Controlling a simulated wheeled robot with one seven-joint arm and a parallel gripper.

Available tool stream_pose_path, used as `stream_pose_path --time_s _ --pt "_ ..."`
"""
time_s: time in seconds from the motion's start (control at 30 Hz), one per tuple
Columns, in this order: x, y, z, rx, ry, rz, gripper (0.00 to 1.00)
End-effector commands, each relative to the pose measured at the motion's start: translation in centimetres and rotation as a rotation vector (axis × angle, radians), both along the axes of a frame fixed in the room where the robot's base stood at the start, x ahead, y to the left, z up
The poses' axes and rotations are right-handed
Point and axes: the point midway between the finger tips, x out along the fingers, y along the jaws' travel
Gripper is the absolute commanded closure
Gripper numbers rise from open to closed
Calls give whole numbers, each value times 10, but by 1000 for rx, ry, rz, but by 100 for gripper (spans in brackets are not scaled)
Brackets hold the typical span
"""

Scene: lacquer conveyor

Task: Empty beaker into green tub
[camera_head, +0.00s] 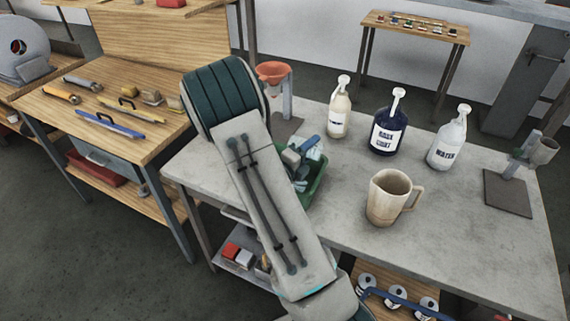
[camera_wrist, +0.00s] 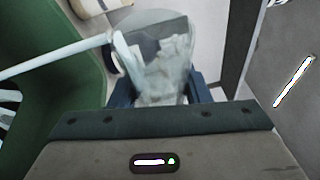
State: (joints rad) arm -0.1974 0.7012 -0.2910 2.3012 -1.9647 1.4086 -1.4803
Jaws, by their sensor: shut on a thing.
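The green tub (camera_head: 319,188) stands on the grey table in the head view, partly hidden behind my arm. It fills the left side of the wrist view (camera_wrist: 72,75). My gripper (camera_wrist: 160,92) is shut on a clear beaker (camera_wrist: 150,28), with a blue finger on each side of it. Pale, crumpled-looking pieces show in or through the beaker. In the head view, my gripper (camera_head: 304,145) and the pale beaker (camera_head: 313,152) are at the tub, over or inside its rim; the exact height is unclear. A pale rod crosses from the tub side towards the beaker in the wrist view.
A beige mug (camera_head: 388,199) stands right of the tub. Behind are a cream bottle (camera_head: 339,116), a dark blue bottle (camera_head: 384,138) and a white water bottle (camera_head: 446,142). An orange funnel (camera_head: 273,72) is on a stand behind my arm. The table's front right is clear.

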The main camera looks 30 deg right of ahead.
Motion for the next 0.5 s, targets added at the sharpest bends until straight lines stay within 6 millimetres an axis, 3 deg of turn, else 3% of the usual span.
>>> stream_pose_path --time_s 0.5 --pt "1 0 5 -41 39 -2 84"
